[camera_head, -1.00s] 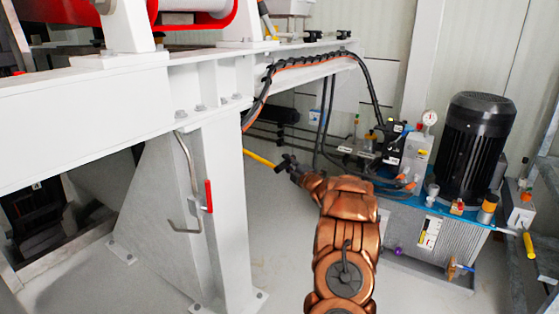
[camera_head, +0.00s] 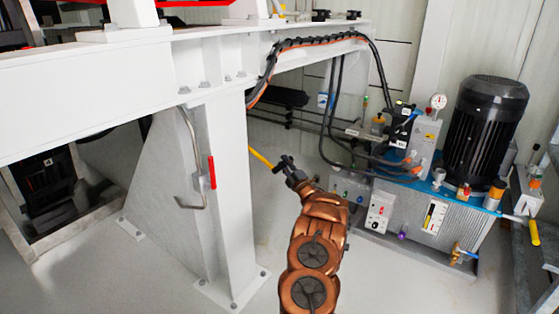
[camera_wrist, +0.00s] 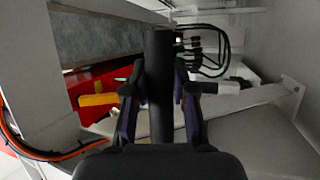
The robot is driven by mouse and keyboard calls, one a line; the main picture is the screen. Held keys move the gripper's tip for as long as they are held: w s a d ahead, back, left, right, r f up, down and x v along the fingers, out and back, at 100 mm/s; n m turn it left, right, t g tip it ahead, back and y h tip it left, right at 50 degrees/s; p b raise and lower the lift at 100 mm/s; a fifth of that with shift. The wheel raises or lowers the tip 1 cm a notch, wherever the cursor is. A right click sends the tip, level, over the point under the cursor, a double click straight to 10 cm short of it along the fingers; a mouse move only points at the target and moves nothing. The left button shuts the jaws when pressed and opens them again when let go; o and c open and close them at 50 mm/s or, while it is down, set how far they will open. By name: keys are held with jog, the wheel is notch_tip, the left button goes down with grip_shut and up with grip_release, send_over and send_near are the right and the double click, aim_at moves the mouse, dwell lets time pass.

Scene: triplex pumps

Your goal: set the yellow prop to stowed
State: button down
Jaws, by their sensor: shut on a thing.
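The yellow prop (camera_head: 260,157) shows in the head view as a short stretch of yellow rod, coming out from behind the white frame leg. Its right end meets my gripper (camera_head: 285,164), which is beyond the leg and above the floor. In the wrist view my gripper (camera_wrist: 160,112) has its two fingers closed on either side of a dark round bar (camera_wrist: 161,75), which looks like the prop's dark end part. The prop's far end is hidden behind the leg in the head view.
The white frame leg (camera_head: 228,190) carries a bent metal handle with a red grip (camera_head: 212,172). Hoses (camera_head: 334,100) hang behind my gripper. A hydraulic unit with a black motor (camera_head: 484,130) stands at right. Open floor (camera_head: 400,285) lies in front of it.

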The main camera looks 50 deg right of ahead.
jog(key=shift+w+f, duration=0.15)
jog(key=shift+f, duration=0.4)
jog(key=shift+f, duration=0.25)
jog(key=c, duration=1.4)
grip_release()
jog(key=shift+w, duration=0.1)
jog(key=shift+o, duration=0.9)
jog(key=shift+f, duration=0.2)
jog(key=o, duration=0.3)
jog(key=shift+w, duration=0.1)
jog(key=shift+r, duration=0.2)
jog(key=shift+r, duration=0.1)
